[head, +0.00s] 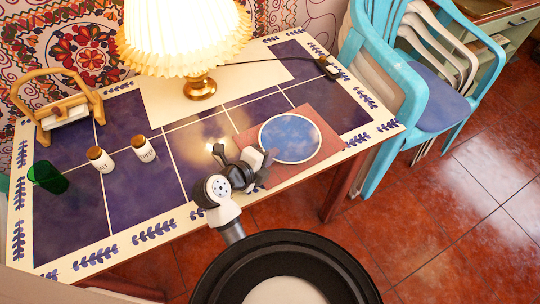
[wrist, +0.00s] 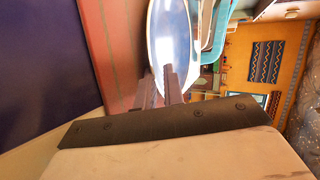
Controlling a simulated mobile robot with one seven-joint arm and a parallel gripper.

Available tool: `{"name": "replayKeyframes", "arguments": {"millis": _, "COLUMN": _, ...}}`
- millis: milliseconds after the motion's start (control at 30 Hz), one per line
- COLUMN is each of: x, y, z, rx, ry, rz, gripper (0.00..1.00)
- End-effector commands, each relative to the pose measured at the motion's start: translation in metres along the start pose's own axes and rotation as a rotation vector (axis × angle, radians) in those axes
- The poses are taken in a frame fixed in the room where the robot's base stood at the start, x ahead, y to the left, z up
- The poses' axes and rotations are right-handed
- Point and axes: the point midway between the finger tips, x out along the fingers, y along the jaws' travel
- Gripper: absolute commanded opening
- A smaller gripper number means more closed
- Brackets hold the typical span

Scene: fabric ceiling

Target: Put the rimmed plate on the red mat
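The rimmed plate (head: 290,138), blue with a pale rim, is over the red mat (head: 245,139) on the table's right side. It looks flat in the head view; I cannot tell if it rests fully on the mat. My gripper (head: 266,167) is at the plate's lower left, over the mat's near edge. In the wrist view, the plate (wrist: 172,35) lies beyond the two fingertips (wrist: 163,85), which are close together at its near rim. The mat (wrist: 108,45) shows left of it. Whether the fingers pinch the rim is unclear.
A lamp (head: 190,35) with a brass base stands behind. Two shakers (head: 100,159) (head: 143,148), a green cup (head: 47,177) and a wooden holder (head: 62,110) are on the left of the table (head: 150,200). A blue chair (head: 385,60) stands to the right.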

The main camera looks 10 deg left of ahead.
Motion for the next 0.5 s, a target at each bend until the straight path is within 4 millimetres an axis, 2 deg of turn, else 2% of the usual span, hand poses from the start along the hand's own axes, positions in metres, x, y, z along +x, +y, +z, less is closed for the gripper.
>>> {"name": "replayKeyframes", "arguments": {"millis": 167, "x": -0.024, "y": 0.002, "z": 0.001, "rx": -0.001, "ry": -0.004, "rz": 0.0, "gripper": 0.12}}
{"name": "replayKeyframes", "arguments": {"millis": 500, "x": -0.095, "y": 0.001, "z": 0.001, "rx": 0.001, "ry": -0.005, "rz": 0.0, "gripper": 0.12}}
